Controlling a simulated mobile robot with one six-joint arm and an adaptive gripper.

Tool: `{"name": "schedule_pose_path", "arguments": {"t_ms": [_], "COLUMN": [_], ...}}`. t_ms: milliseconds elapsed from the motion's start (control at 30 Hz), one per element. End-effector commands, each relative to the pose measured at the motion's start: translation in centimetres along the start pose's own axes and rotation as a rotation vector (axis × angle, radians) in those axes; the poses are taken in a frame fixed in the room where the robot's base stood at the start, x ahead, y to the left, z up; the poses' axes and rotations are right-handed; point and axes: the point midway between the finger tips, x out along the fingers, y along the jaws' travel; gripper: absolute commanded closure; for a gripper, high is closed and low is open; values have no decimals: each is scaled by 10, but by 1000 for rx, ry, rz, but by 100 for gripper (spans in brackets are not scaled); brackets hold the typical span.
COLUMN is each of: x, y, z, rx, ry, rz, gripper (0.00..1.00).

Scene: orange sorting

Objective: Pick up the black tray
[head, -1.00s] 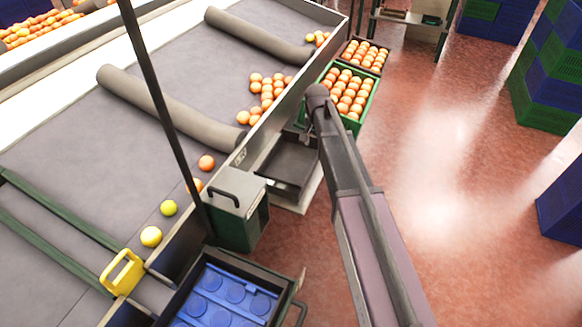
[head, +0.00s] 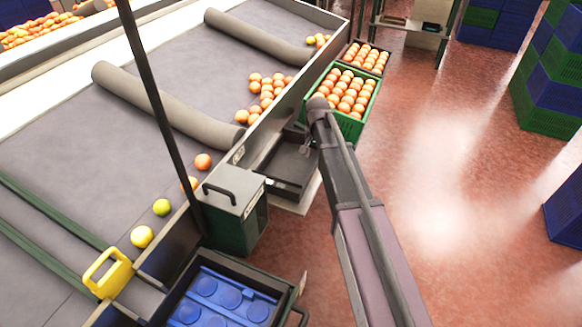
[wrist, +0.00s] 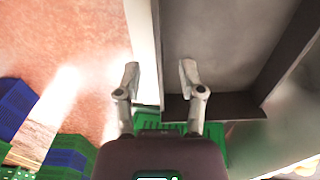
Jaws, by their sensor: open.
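The black tray (head: 284,166) is empty and sits on a pale ledge beside the conveyor, in front of a green crate of oranges. In the wrist view the tray (wrist: 218,35) fills the upper right, with its side wall running up the middle. My gripper (wrist: 159,74) is open and empty. One finger shows over the tray's inside and the other outside its wall, over the pale ledge and floor side. I cannot tell how far above the rim they are. In the head view my arm hides most of the gripper; a grey finger shows over the tray's right side.
The green crate (head: 361,127) full of oranges stands just behind the tray. A green-grey box (head: 237,205) with a handle stands in front of it. The conveyor's side wall (head: 291,100) borders the left. The red floor (head: 430,200) to the right is open.

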Motion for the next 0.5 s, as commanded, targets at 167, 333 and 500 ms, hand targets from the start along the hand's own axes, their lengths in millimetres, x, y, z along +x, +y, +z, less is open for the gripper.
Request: {"name": "schedule_pose_path", "arguments": {"t_ms": [167, 333, 500], "x": [0, 0, 4], "y": [0, 0, 0], "z": [0, 0, 0], "rx": [0, 0, 0], "ry": [0, 0, 0], "rz": [0, 0, 0], "gripper": [49, 49, 49]}}
